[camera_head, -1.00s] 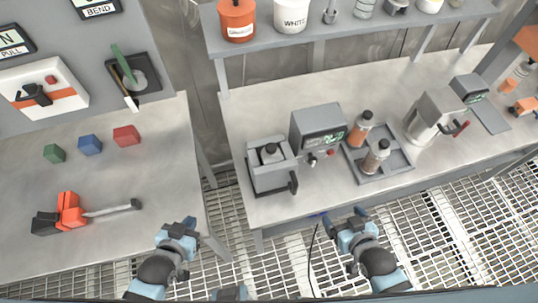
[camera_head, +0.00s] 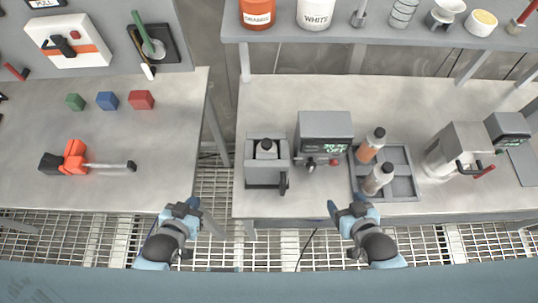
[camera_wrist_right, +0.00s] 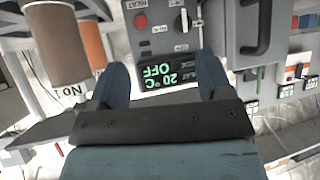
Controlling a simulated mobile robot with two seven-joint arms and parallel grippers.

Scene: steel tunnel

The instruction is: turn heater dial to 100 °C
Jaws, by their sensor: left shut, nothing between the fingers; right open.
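The heater (camera_head: 325,129) is a grey box on the right bench. Its green display reads OFF; in the right wrist view the display (camera_wrist_right: 168,72) appears upside down and reads 20 °C OFF. A dark dial (camera_head: 310,163) and a red button (camera_head: 334,162) are on its front; the dial (camera_wrist_right: 181,20) also shows in the right wrist view. My right gripper (camera_head: 347,207) is open and empty, in front of the bench edge below the heater, apart from the dial. My left gripper (camera_head: 183,208) is shut and empty, near the left bench's front right corner.
A grey device with a black lever (camera_head: 267,177) stands left of the heater. A shelf (camera_head: 400,35) hangs behind. A gap separates the benches.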

